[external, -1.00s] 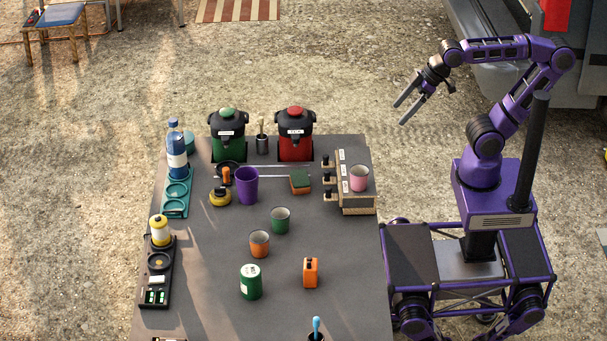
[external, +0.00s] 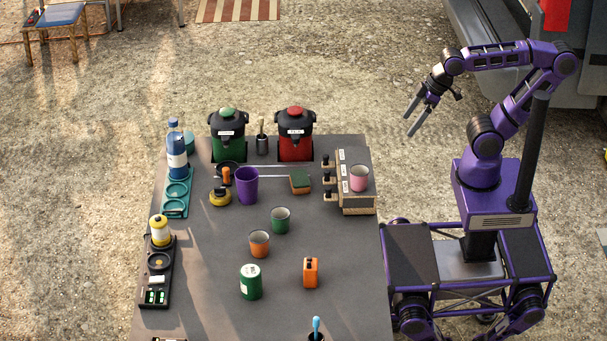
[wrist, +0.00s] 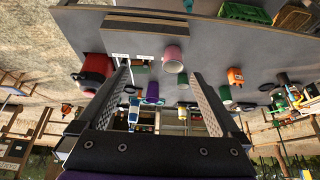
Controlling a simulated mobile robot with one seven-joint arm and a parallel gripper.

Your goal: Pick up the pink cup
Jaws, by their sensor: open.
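The pink cup (external: 359,177) stands upright on top of a wooden-sided box unit (external: 357,205) at the right end of the dark table. My gripper (external: 409,124) is open and empty. In the external view it hangs in the air above and to the right of the cup, clear of it, with its fingers pointing down and left. In the wrist view the pink cup (wrist: 172,58) appears between the two spread fingers, beyond their tips, touching neither.
On the table (external: 190,318) stand a purple cup (external: 247,187), an orange cup (external: 259,244), a green cup (external: 280,220), a green canister (external: 250,282) and an orange block (external: 310,272). Red (external: 295,134) and green (external: 228,134) dispensers stand at the back. A sponge (external: 300,182) lies left of the box unit.

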